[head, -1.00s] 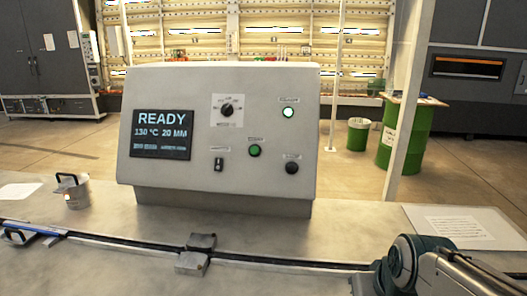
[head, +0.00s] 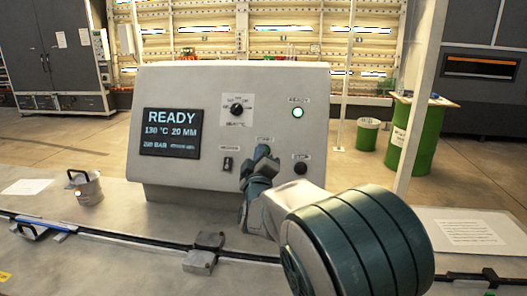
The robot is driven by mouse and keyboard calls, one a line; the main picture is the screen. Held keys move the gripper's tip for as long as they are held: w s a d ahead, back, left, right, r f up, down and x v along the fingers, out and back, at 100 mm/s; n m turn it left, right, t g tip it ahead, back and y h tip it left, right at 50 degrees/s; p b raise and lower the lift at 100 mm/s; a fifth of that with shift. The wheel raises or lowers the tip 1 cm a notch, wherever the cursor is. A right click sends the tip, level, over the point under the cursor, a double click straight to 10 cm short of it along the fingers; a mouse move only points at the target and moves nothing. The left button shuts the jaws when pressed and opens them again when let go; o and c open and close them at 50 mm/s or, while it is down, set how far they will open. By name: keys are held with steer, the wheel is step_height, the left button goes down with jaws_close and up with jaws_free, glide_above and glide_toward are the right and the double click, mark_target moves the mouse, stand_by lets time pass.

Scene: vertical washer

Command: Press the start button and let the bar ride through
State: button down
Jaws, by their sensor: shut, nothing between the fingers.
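A grey control panel (head: 215,90) stands on the bench. Its screen (head: 171,132) reads READY, 130 °C, 20 MM. My arm reaches up from the lower right to the panel front. My gripper (head: 261,156) is shut and empty, just below the small label in the middle of the panel. It hides the green button there; I cannot tell whether it touches it. A green-white lamp (head: 298,113) is lit under a READY label. A blue and silver bar-like piece (head: 45,226) lies along the black rail at the left.
A black rail (head: 130,239) crosses the bench, with grey blocks (head: 203,252) on it. A black knob (head: 300,167), a rotary dial (head: 236,109) and a switch (head: 227,164) sit near my gripper.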

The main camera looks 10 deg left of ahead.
steer(key=shift+s+a+r+t, duration=0.1)
steer(key=shift+a+r+t, duration=0.1)
steer(key=shift+a+t, duration=0.1)
steer(key=w+f+b, duration=0.1)
steer(key=w+f, duration=0.3)
steer(key=w, duration=0.4)
steer(key=shift+a, duration=0.2)
stand_by(2.1)
steer(key=shift+w+f+b, duration=0.15)
steer(key=shift+w+b, duration=0.15)
steer(key=shift+b, duration=0.2)
